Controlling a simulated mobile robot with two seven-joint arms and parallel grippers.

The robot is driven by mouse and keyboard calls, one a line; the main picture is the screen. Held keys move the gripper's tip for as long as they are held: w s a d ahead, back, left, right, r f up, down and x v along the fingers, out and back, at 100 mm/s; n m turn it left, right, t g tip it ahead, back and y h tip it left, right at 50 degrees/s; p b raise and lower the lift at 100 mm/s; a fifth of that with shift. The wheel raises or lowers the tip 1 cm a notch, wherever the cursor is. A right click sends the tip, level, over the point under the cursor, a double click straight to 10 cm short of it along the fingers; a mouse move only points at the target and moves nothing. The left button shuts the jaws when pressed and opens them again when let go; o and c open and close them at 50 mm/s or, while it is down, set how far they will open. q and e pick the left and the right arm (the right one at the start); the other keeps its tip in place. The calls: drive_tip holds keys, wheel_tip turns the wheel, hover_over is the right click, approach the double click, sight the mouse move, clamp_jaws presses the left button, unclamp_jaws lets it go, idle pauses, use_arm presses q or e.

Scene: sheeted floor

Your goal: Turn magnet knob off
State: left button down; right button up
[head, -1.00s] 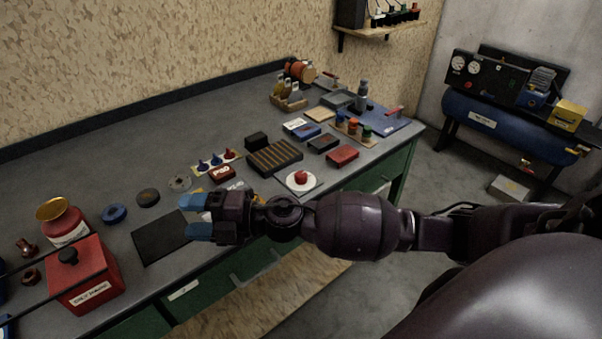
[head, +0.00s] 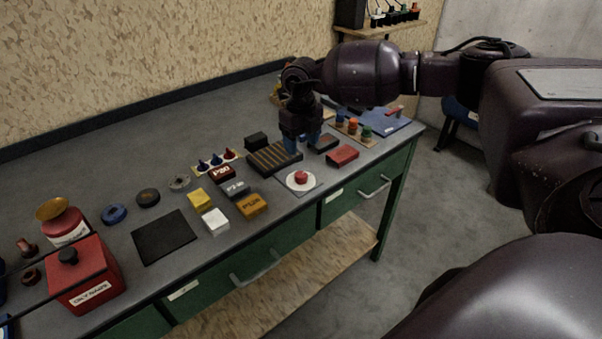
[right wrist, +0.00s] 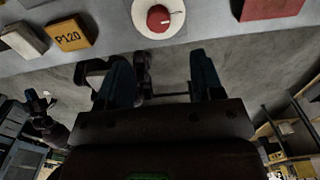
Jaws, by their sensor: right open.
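The magnet knob (head: 300,177) is a round red knob on a white disc, set on a grey square plate near the bench's front edge. It also shows at the top of the right wrist view (right wrist: 158,18), with a thin mark on the disc to its right. My right gripper (head: 303,143) points down with its blue fingers apart and empty. In the head view it appears just above and behind the knob, not touching it. In the right wrist view the fingers (right wrist: 162,75) show below the knob, spread apart. My left gripper is not in view.
A slotted dark block (head: 268,158) and a red block (head: 342,155) flank the knob plate. Yellow, white, grey and orange P120 blocks (head: 252,206) lie to its left. A black mat (head: 163,237) and red box (head: 85,275) are farther left. Floor in front is clear.

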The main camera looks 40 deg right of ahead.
sight(301, 174)
wheel_tip(301, 174, down, 10)
drive_tip(key=shift+a+f+b, duration=0.1)
drive_tip(key=shift+f+b, duration=0.15)
drive_tip(key=shift+b, duration=0.2)
drive_tip(key=c, duration=0.9)
